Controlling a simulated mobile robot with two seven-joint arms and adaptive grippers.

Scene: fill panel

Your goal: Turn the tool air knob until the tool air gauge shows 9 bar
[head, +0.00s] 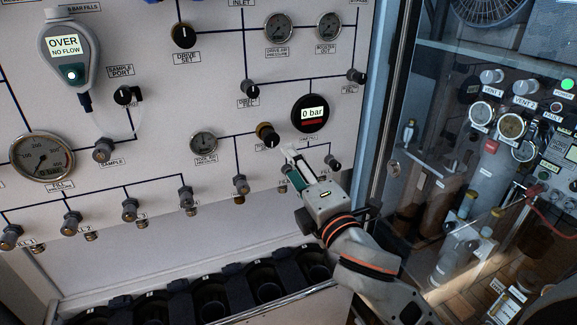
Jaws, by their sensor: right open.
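The tool air gauge (203,143) is a small round dial to the left of the knob. Its needle is too small to read. My right gripper (286,161) is open and empty. In the picture its fingertips are just below and right of the knob, apart from it. My left gripper is out of view.
A black round display (310,113) reading "0 bar" sits above right of the knob. Small valves (240,185) line the panel below. A rack with dark round holders (268,282) stands under the panel. A glass-fronted cabinet (480,150) is at the right.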

